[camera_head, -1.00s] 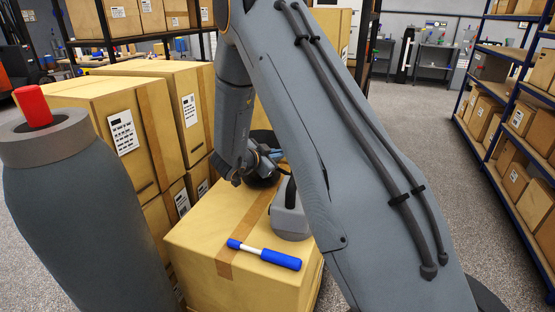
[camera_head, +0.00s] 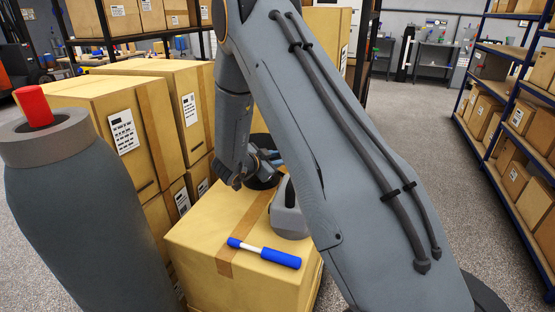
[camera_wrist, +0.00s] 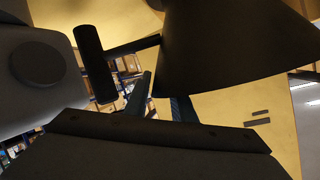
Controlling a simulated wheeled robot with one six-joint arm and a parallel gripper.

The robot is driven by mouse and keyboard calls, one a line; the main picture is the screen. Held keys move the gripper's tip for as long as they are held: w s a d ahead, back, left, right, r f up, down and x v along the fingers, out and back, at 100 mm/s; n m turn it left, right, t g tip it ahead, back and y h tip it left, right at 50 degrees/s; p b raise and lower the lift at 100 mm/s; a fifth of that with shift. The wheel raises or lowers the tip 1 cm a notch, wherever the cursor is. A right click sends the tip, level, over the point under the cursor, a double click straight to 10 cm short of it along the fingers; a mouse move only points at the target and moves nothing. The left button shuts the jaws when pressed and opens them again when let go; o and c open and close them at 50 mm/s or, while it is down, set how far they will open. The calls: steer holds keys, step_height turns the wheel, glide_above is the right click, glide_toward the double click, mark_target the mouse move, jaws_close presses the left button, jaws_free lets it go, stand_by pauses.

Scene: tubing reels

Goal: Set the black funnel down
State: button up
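The black funnel (camera_head: 262,183) shows in the head view at the back edge of a cardboard box, partly hidden by my wrist. In the wrist view the dark funnel cone (camera_wrist: 235,50) fills the upper right, with a dark bar and a thick black grip at its left. My gripper (camera_head: 276,157) is right at the funnel in the head view. In the wrist view my gripper (camera_wrist: 162,92) shows two fingers with a gap, at the cone's lower left edge. The cone hides part of the right finger. I cannot tell if they clamp the funnel or if it rests on the box.
The cardboard box (camera_head: 200,240) carries a blue-and-white tool (camera_head: 265,252) and a grey rounded object (camera_head: 288,218) beside the funnel. Taller stacked boxes (camera_head: 165,120) stand at left. Shelving (camera_head: 500,100) lines the right, with open floor before it.

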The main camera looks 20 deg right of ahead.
steer(key=s+a+r+n+y+b, duration=0.1)
steer(key=s+a+n+y+b, duration=0.1)
steer(key=s+a+n+y, duration=0.55)
steer(key=s+a+r+n+y+b, duration=0.1)
steer(key=s+a+r+n+y, duration=0.2)
steer(key=a, duration=0.8)
steer(key=s+d+f+n+g, duration=0.1)
steer(key=s+n+g, duration=0.1)
steer(key=s, duration=0.5)
steer(key=s+d+f+n+g+y, duration=0.1)
steer(key=s+n+g, duration=0.1)
steer(key=s, duration=0.6)
steer(key=s+d+f+n+g, duration=0.1)
steer(key=s+n+g, duration=0.1)
steer(key=s, duration=0.6)
steer(key=shift+f+g, duration=0.25)
steer(key=shift+g, duration=0.15)
